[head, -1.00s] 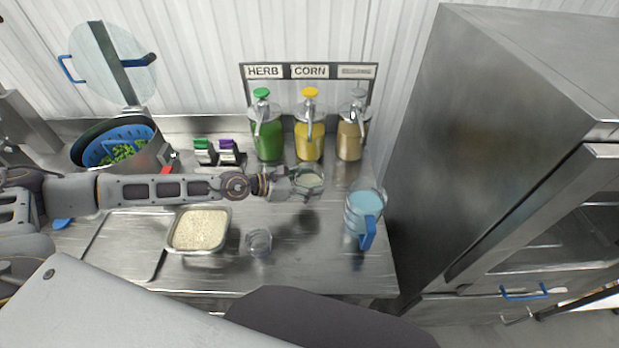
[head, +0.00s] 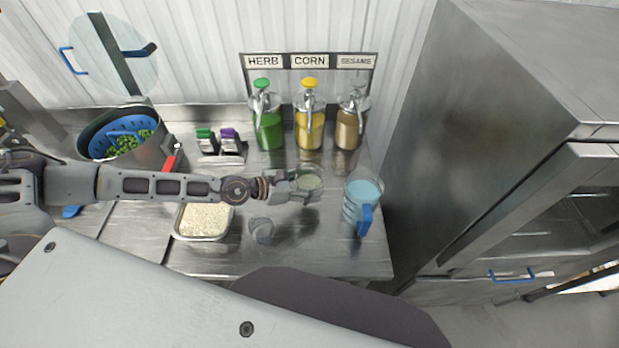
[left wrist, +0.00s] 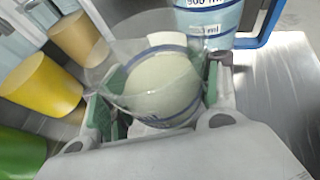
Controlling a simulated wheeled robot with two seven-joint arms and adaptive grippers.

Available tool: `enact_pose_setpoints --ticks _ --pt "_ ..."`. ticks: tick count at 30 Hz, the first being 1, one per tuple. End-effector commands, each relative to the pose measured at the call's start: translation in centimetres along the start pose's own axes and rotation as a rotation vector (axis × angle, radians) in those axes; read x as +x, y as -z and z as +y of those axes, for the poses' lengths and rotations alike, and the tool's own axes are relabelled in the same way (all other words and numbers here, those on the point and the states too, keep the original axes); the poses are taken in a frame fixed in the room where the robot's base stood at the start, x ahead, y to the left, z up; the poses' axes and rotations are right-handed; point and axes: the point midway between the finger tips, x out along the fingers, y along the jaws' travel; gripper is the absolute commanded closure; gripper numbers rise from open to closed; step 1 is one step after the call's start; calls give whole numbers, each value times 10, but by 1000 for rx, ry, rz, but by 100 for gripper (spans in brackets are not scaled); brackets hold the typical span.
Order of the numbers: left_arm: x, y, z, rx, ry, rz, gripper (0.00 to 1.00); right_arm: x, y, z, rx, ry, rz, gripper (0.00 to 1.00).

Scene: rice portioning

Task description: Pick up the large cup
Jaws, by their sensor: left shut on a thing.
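The large cup (head: 309,180) is a clear cup with pale contents, standing out over the right half of the steel counter in the head view. My left gripper (head: 304,193) reaches it from the left and is shut on it. In the left wrist view the cup (left wrist: 160,85) sits between the green-padded fingers, with blue rings on its wall. I cannot tell if its base touches the counter. A smaller clear cup (head: 261,231) stands nearer the front. My right gripper is not in view.
A measuring jug of blue liquid (head: 362,203) with a blue handle stands close to the right of the cup. Green, yellow and tan pump bottles (head: 309,130) stand behind. A tray of rice (head: 203,237) is at front left. A steel cabinet (head: 480,150) bounds the right.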

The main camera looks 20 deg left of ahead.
Motion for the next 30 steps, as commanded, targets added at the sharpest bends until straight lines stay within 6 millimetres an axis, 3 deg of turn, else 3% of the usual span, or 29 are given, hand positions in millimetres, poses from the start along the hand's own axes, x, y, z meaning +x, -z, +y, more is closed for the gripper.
enact_pose_setpoints --ticks 30 --pt "-18 7 -47 0 -1 -1 73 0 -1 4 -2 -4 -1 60"
